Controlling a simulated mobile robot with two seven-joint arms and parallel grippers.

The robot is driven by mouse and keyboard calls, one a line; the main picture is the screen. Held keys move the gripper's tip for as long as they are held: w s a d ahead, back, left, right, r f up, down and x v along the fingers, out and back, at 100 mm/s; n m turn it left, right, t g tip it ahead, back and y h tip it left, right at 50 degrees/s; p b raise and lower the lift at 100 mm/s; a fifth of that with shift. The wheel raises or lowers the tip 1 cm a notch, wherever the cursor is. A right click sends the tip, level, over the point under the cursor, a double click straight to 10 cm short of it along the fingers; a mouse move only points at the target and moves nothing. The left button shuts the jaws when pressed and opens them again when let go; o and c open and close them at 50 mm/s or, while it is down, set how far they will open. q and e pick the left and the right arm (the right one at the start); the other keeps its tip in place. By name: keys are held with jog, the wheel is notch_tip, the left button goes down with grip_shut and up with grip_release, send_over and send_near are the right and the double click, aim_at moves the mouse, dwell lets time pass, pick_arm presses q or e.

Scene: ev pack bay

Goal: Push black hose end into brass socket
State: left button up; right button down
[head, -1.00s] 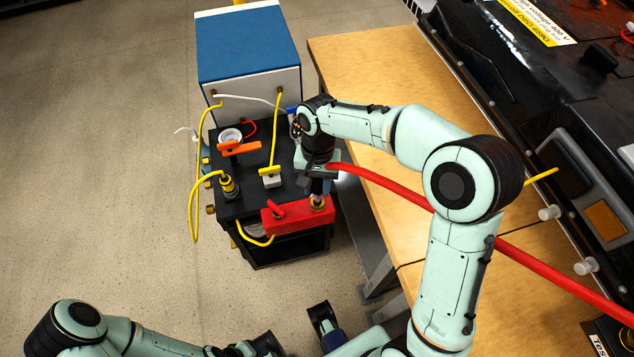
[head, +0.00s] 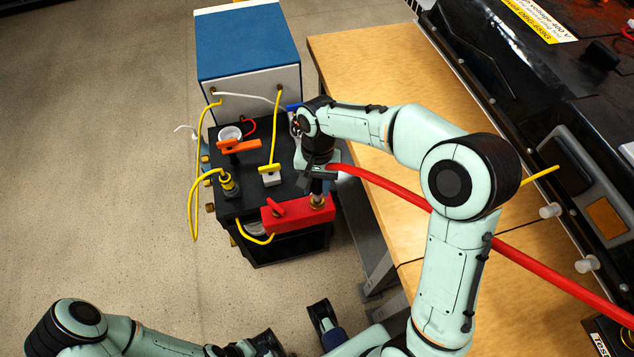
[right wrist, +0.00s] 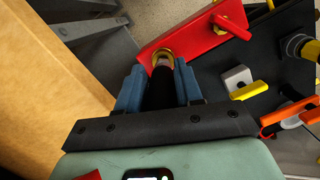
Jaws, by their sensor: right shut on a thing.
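The brass socket (head: 317,202) sits on the right end of the red block (head: 290,217), at the cart's front edge. My right gripper (head: 318,188) is directly above it, pointing down. In the right wrist view its blue fingers are shut on the black hose end (right wrist: 161,92). The tip lines up with the brass socket (right wrist: 163,58) and meets its mouth; how deep it sits I cannot tell. A red hose (head: 400,195) runs from the gripper to the lower right. My left arm is low at the left; its gripper is unclear at the bottom edge.
A black cart top (head: 250,205) carries an orange lever (head: 238,147), a yellow-handled valve (head: 271,176) and yellow cables. A blue-topped box (head: 245,50) stands behind. A wooden bench (head: 370,70) and black battery pack (head: 540,100) are at the right. Floor at left is clear.

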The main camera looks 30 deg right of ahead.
jog(key=c, duration=1.4)
grip_release()
jog(key=c, duration=0.4)
jog(key=shift+f, duration=0.25)
jog(key=shift+f, duration=0.45)
dwell(0.8)
jog(key=o, duration=0.6)
